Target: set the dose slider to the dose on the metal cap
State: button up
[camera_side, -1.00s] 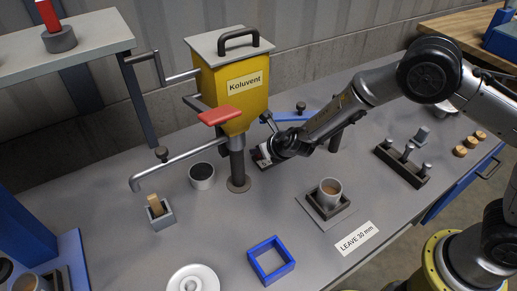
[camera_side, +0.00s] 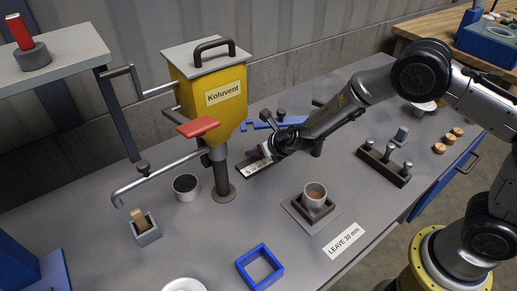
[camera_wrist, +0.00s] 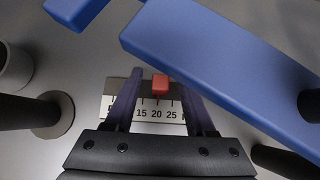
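The dose slider's scale (camera_wrist: 160,113) is a pale strip under my gripper, reading 15, 20 and 25, with its left numbers partly covered. Its red slider knob (camera_wrist: 160,84) stands with its pointer at about 20. The scale plate (camera_side: 254,166) also shows in the side view, beside the yellow Koluvent hopper's post. My gripper (camera_wrist: 160,90) is open, one finger on each side of the red knob, with gaps to both. In the side view my gripper (camera_side: 266,153) is just over the scale. I cannot make out a metal cap with a dose on it.
The yellow hopper (camera_side: 212,95) with its red lever (camera_side: 198,127) stands left of my gripper. A blue bar (camera_wrist: 225,60) lies close beyond the knob. A cup (camera_side: 315,193) sits in a dark holder nearer the front. A sign (camera_side: 345,241) reads LEAVE 30 mm.

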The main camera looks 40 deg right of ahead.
jog(key=v, duration=1.4)
jog(key=shift+w, duration=0.1)
